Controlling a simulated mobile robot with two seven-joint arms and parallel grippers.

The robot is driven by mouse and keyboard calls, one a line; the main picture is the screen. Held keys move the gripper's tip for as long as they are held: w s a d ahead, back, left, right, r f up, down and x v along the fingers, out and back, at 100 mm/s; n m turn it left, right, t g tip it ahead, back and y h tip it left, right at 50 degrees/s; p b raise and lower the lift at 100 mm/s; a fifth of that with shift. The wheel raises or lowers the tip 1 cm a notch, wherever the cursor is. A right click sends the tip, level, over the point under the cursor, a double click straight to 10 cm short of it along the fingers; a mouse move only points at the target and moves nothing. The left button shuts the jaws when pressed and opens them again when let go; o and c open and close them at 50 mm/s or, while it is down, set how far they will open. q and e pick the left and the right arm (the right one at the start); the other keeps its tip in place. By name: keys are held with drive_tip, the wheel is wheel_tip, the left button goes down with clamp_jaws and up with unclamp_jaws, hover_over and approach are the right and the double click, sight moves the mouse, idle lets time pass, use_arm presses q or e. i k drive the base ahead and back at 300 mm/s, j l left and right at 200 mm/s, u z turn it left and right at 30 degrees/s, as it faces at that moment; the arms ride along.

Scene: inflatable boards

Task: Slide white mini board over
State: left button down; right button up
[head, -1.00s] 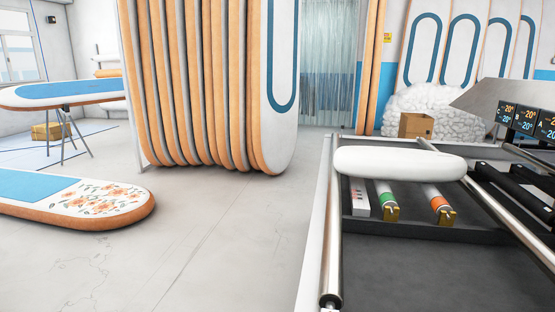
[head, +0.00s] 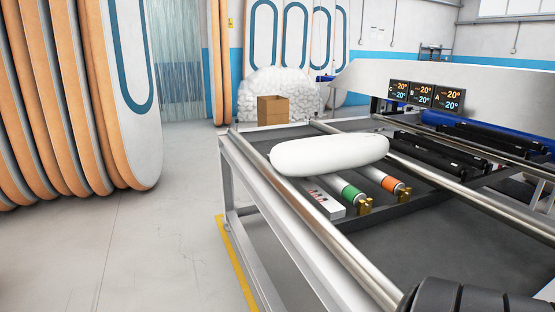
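The white mini board (head: 330,154) is a smooth, rounded, elongated white shape. It lies across the near-left part of the machine frame (head: 288,228), its left end over the frame's left side rail. It partly hides a white strip box (head: 322,197) and two cylinders, one with a green band (head: 349,192) and one with an orange band (head: 392,184).
A dark flat bed (head: 450,235) lies in front of the board, with black rollers (head: 445,148) to the right. Displays (head: 427,96) stand behind. A cardboard box (head: 272,110) is beyond the frame. Upright orange-edged boards (head: 75,95) stand left. The floor (head: 160,250) between is clear.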

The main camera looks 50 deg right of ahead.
sight(313, 156)
drive_tip(key=i+z, duration=0.25)
drive_tip(key=z, duration=0.2)
drive_tip(key=i+z, duration=0.25)
drive_tip(key=z, duration=0.15)
drive_tip(key=i+j+z, duration=0.2)
drive_tip(key=z, duration=0.25)
drive_tip(key=i+j+z, duration=0.2)
drive_tip(key=z, duration=0.25)
